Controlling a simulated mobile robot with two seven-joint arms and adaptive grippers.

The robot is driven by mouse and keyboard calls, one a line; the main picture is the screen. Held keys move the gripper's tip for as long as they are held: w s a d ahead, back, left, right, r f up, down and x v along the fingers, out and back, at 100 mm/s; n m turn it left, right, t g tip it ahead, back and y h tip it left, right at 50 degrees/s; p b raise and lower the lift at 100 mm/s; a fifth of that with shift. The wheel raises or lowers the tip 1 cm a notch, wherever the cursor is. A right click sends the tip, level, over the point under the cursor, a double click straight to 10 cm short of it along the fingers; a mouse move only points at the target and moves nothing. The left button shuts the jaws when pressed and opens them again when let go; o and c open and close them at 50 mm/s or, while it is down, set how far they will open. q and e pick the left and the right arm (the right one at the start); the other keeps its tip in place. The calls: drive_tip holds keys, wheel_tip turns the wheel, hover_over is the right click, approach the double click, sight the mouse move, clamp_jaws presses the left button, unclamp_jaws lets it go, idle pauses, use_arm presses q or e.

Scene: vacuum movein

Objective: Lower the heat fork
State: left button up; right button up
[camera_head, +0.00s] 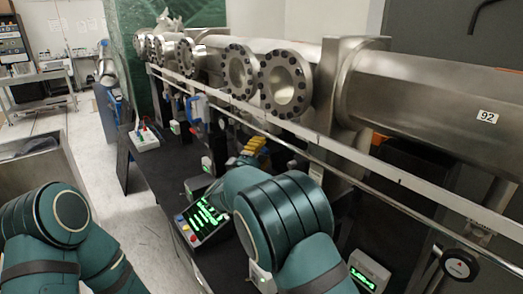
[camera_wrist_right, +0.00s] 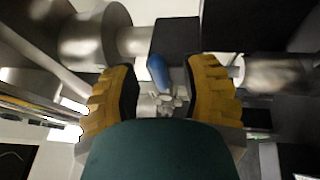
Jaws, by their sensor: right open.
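My right gripper (camera_head: 252,148) shows its yellow fingers beyond my green arm, beside the rail of the steel vacuum chamber. In the right wrist view the two yellow padded fingers (camera_wrist_right: 161,95) are open and apart. A blue handle-like part (camera_wrist_right: 158,72) stands between them, toward the far side, with small metal pieces below it. I cannot tell whether the fingers touch it. I cannot tell for sure which part is the heat fork. In the head view a blue handle (camera_head: 198,108) sits below the chamber, left of my right gripper. My left gripper is out of view.
The steel chamber (camera_head: 430,95) with round bolted flanges (camera_head: 285,84) runs across the back, with a long rail below it. A control box with a green-lit screen (camera_head: 205,219) and a white box (camera_head: 145,138) rest on the black bench. Open floor lies to the left.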

drive_tip(key=shift+w+d, duration=0.1)
clamp_jaws()
idle(0.4)
